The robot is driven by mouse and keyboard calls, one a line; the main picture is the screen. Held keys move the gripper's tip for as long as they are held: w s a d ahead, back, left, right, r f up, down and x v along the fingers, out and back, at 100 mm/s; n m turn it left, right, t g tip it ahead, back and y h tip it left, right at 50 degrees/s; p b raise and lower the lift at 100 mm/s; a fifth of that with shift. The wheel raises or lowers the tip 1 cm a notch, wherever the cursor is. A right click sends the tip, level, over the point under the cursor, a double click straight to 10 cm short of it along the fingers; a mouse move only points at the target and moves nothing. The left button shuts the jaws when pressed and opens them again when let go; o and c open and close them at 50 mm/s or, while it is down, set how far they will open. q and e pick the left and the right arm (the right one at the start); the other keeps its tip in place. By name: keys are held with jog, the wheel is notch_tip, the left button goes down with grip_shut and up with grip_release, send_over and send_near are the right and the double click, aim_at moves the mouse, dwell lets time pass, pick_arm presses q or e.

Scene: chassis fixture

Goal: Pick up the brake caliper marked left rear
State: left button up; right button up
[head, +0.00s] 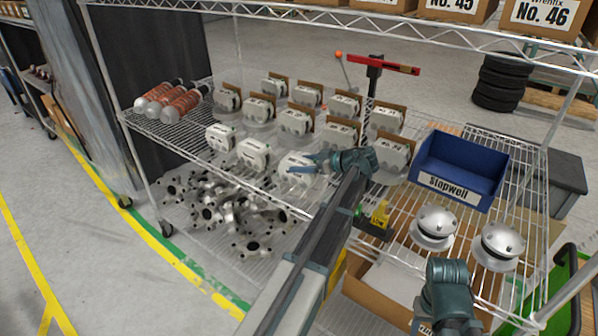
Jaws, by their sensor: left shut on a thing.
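Several silver-white brake calipers stand in rows on the wire shelf, many with brown cardboard behind them. Their markings are too small to read. My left gripper (318,162) is shut on the front-row caliper (296,166) at the right end of that row; its fingers cover part of it. I cannot tell whether this caliper touches the shelf. Two more front-row calipers, a middle one (253,154) and a left one (220,137), stand to its left. My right gripper (446,300) is low at the right, with its fingers not clearly visible.
A blue bin (460,170) labelled Stopwell stands right of the calipers. Two silver brake discs (433,228) sit in front of it. A red-handled tool (375,68) rises behind my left gripper. Orange-and-silver cylinders (172,102) lie at left; metal hubs (235,212) fill the lower shelf.

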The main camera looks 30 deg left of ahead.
pick_arm(q)
grip_shut()
jog(key=shift+r, duration=0.15)
jog(key=shift+r+p, duration=0.1)
jog(key=shift+p, duration=0.2)
notch_tip(320, 180, up, 3)
jog(key=p, duration=0.3)
jog(key=shift+r, duration=0.15)
jog(key=s+a+r+p, duration=0.1)
jog(key=s, duration=1.5)
jog(key=shift+a+r, duration=0.15)
jog(key=shift+a, duration=0.15)
